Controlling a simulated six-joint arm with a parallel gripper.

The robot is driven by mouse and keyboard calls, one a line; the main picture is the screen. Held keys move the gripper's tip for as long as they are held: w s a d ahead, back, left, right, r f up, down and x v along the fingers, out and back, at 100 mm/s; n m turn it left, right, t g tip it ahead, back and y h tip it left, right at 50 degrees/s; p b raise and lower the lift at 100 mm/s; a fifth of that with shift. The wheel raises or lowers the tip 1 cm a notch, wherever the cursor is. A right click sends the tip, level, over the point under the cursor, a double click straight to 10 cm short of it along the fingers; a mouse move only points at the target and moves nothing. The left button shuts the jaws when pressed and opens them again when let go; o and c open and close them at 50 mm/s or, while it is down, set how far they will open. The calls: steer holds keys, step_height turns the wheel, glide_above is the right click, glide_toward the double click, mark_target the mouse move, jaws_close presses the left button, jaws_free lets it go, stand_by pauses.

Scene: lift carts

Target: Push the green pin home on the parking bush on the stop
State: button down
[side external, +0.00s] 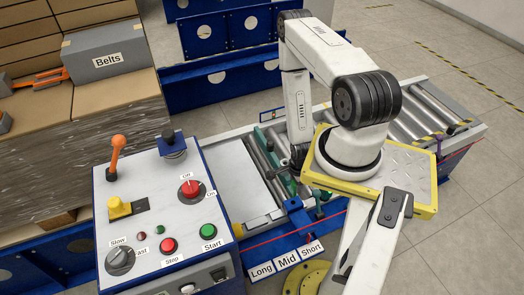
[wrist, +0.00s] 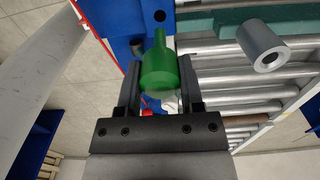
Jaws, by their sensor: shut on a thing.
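The green pin (wrist: 158,68) shows in the wrist view, with a thick round head and a thinner shank pointing towards the top of the picture. My gripper (wrist: 160,88) is shut on its head, with one dark finger on each side. A grey bush (wrist: 268,55) with a round hole stands to the right, by a dark green bar (wrist: 255,27) over the rollers; the pin is apart from it. I cannot tell for sure that it is the parking bush. In the side view my wrist is over the conveyor, and the pin in the fingers cannot be made out.
The conveyor rollers (side external: 405,120) run under my arm. A blue plate with Long, Mid and Short labels (side external: 287,260) lies in front. A control panel (side external: 170,210) with knobs and levers stands left. A grey Belts box (side external: 108,55) sits on cartons behind it.

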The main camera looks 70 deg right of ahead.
steer(key=shift+d, duration=0.1)
steer(key=w+d+r, duration=0.7)
steer(key=d+r, duration=0.3)
steer(key=r, duration=0.1)
steer(key=shift+d+r, duration=0.2)
steer(key=shift+f, duration=0.1)
stand_by(0.6)
steer(key=shift+f, duration=2.75)
steer(key=shift+f, duration=3.45)
steer(key=shift+c, duration=0.7)
jaws_free()
steer(key=shift+w+r, duration=0.1)
steer(key=shift+r, duration=0.05)
